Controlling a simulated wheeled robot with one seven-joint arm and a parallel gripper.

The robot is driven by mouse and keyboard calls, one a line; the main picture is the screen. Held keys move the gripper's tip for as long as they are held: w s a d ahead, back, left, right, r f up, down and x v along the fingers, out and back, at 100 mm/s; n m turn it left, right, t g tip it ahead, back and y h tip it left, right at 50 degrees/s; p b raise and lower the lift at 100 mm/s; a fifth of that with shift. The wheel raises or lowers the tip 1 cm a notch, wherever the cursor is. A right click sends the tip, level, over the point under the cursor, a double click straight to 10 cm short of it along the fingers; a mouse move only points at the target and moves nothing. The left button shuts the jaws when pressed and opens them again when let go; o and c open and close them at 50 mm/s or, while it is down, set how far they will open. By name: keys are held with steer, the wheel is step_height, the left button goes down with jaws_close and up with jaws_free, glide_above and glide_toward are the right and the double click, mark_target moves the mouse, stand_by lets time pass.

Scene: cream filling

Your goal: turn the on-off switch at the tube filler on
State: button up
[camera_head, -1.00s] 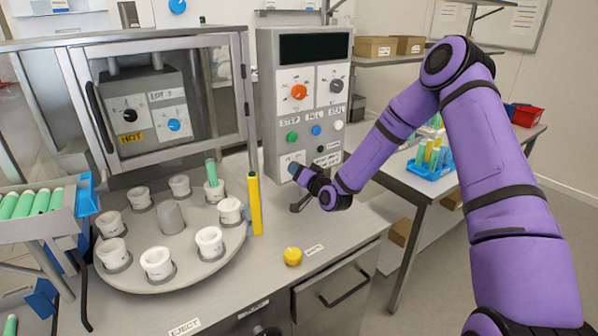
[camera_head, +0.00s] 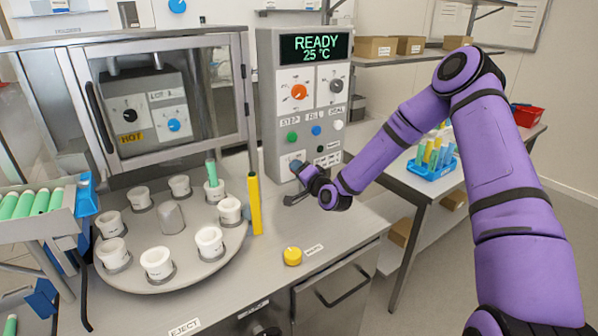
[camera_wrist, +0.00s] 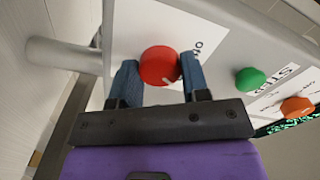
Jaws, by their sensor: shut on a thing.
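The on-off switch is a round red knob (camera_wrist: 157,61) on the lower front of the tube filler's control panel (camera_head: 272,110). It shows in the wrist view between the two blue fingers of my gripper (camera_wrist: 160,68), which are shut on its sides. A white label partly hidden by the fingers lies beside it. In the head view my gripper (camera_head: 297,168) reaches the panel's bottom from the right and hides the knob. The panel's display (camera_head: 316,47) is lit in green and reads "READY 25 °C".
A carousel (camera_head: 190,270) with several white cups and one green tube stands left of the panel. A yellow post (camera_head: 255,205) and a yellow knob (camera_head: 292,256) are near the panel. A blue tube rack (camera_head: 432,170) is on the right table.

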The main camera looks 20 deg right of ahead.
steer(key=shift+f, duration=0.1)
steer(key=o, duration=0.9)
steer(key=shift+o, duration=0.2)
steer(key=shift+s, duration=0.15)
steer(key=v, duration=1)
steer(key=shift+s+d, duration=0.15)
steer(key=shift+s, duration=0.15)
